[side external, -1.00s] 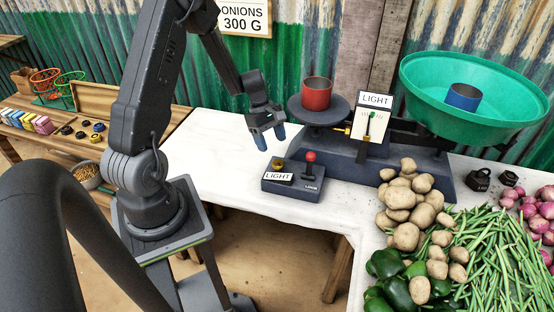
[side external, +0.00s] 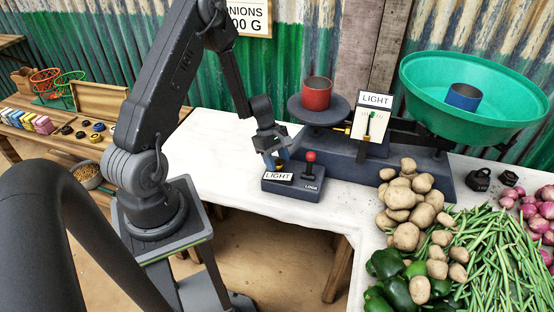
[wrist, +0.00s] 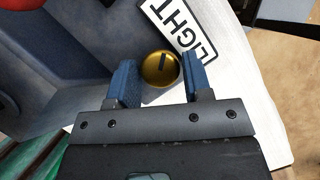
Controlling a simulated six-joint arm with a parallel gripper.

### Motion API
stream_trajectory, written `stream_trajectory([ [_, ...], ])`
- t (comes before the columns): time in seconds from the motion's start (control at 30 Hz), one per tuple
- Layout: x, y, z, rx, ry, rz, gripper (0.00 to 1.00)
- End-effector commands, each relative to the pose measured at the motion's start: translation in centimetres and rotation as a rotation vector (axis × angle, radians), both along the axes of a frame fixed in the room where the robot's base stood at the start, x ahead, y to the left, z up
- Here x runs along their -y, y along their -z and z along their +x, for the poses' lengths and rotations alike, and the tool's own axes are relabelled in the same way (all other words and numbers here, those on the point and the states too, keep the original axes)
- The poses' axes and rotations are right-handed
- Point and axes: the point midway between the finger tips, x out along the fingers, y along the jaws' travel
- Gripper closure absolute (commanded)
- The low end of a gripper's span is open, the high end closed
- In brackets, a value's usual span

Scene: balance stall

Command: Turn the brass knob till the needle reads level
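The brass knob (wrist: 160,68) shows in the wrist view as a round gold cap with a dark slot, beside a white LIGHT label. My gripper (wrist: 158,72) is open, with one blue finger on each side of the knob and a visible gap at each. In the side view my gripper (side external: 275,162) is at the left end of the dark control box (side external: 310,190) and largely hides the knob. The balance's dial card (side external: 372,128) carries a LIGHT sign and a green-tipped needle (side external: 371,118); its exact reading is too small to tell.
A red-topped lever (side external: 310,157) stands on the box, right of my gripper. Potatoes (side external: 405,200) lie to the right. The white table is clear at left.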

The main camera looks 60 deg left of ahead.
Motion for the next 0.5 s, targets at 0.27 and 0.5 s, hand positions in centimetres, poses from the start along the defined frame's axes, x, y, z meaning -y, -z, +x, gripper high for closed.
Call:
stream_trajectory([
  [0.27, -0.02, -0.03, 0.02, 0.001, 0.0, 0.0, 0.81],
  [0.5, -0.05, -0.05, 0.06, 0.001, 0.017, 0.0, 0.84],
])
